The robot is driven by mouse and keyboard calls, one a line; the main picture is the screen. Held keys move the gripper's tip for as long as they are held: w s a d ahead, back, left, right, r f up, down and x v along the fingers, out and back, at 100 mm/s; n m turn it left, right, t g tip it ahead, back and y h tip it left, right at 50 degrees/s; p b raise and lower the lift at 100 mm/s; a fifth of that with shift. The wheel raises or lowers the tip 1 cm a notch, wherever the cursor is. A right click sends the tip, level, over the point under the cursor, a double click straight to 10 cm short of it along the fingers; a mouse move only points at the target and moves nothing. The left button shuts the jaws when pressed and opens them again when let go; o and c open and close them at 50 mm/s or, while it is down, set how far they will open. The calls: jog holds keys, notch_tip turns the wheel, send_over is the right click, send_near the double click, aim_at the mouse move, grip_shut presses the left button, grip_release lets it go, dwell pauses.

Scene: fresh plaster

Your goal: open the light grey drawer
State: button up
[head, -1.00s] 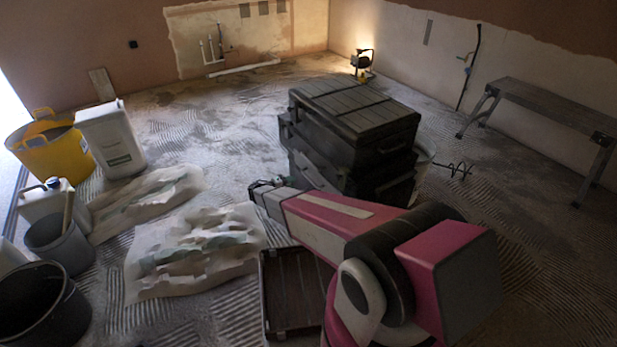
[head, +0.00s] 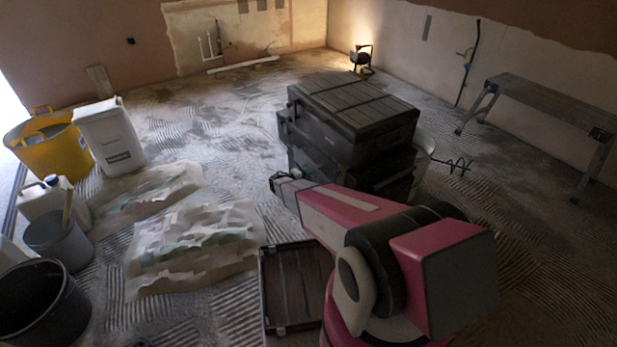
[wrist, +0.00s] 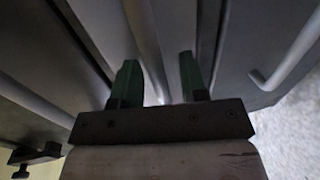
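The dark stack of boxes (head: 350,135) stands on the floor at the centre of the head view. Its lower front, where a greyer drawer front (head: 302,161) shows in part, is largely hidden behind my arm. In the wrist view, grey panels and ledges fill most of the picture close up, with a pale bar handle (wrist: 287,58) at the right. I cannot tell which panel is the light grey drawer. My gripper (wrist: 157,82) has its two green fingers apart, close to a ledge; nothing is clearly held between them. In the head view its end is beside the stack's front left.
Crumpled sheeting (head: 195,245), a yellow tub (head: 52,155), a white container (head: 108,138) and buckets (head: 45,305) are at the left. A work bench (head: 550,105) stands at the right.

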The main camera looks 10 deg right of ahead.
grip_shut()
jog(key=f+v, duration=0.2)
jog(key=v, duration=1)
jog(key=a+f+v, duration=0.1)
jog(key=f+v, duration=0.1)
jog(key=v, duration=0.9)
jog(key=shift+s+a, duration=0.2)
jog(key=shift+a, duration=0.05)
jog(key=shift+f, duration=0.15)
grip_release()
jog(key=v, duration=1)
jog(key=shift+a, duration=0.35)
jog(key=shift+s, duration=0.1)
